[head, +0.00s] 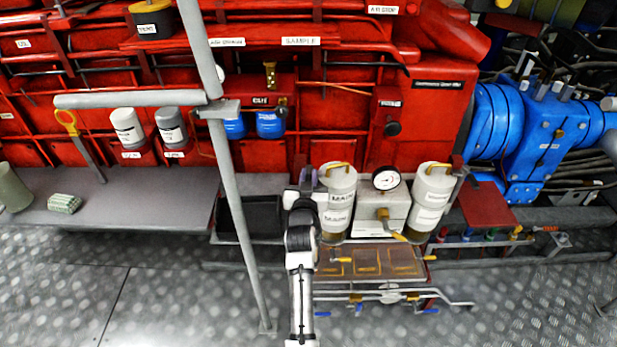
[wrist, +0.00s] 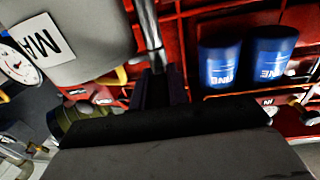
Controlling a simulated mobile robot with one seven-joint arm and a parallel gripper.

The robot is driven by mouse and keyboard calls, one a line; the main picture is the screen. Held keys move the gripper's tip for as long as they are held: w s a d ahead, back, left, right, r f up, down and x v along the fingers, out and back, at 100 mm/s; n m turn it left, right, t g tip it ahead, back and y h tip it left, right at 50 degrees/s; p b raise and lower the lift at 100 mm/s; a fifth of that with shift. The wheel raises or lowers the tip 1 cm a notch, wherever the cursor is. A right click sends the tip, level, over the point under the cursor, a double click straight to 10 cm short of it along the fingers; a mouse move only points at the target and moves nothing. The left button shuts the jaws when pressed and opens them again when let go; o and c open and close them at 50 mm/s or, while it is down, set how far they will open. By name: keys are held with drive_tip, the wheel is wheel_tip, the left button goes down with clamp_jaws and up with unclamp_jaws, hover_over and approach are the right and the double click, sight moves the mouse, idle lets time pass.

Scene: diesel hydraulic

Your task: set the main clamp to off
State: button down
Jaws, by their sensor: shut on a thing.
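My gripper (head: 308,176) is raised beside the left white canister (head: 338,190), at its left side. In the wrist view the dark fingers (wrist: 158,82) are closed around the lower end of a grey metal lever (wrist: 149,28). The lever stands up next to the canister, which fills the upper left with a label starting "MA" (wrist: 38,40). I take the lever to be the main clamp, but its own label is not readable. The gripper body hides the lower part of the wrist view. My arm hides part of the dark tray in the head view.
A pressure gauge (head: 386,179) and a right white canister (head: 431,197) stand to the right. Two blue filters (wrist: 247,60) hang behind. A grey post (head: 236,200) rises left of my arm. A brown panel (head: 366,263) with yellow handles lies low at the front.

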drive_tip(key=b, duration=0.3)
drive_tip(key=shift+w+a+f+h+b, duration=0.1)
drive_tip(key=shift+a+f+h+b, duration=0.2)
drive_tip(key=shift+b, duration=0.1)
drive_tip(key=m+h+b, duration=0.1)
drive_tip(key=b, duration=0.1)
drive_tip(key=shift+a+b, duration=0.15)
drive_tip(key=shift+b, duration=0.15)
drive_tip(key=shift+a+m+h+b, duration=0.1)
drive_tip(key=shift+m+h+b, duration=0.25)
drive_tip(key=shift+b, duration=0.85)
drive_tip(key=m+h+b, duration=0.1)
drive_tip(key=b, duration=0.1)
drive_tip(key=m+g+h+b, duration=0.1)
drive_tip(key=h+b, duration=0.1)
drive_tip(key=b, duration=0.1)
drive_tip(key=m+g+h+b, duration=0.1)
drive_tip(key=b, duration=0.1)
drive_tip(key=shift+w+a+r+h, duration=0.2)
drive_tip(key=shift+a+r+h, duration=0.05)
drive_tip(key=shift+a+r, duration=0.15)
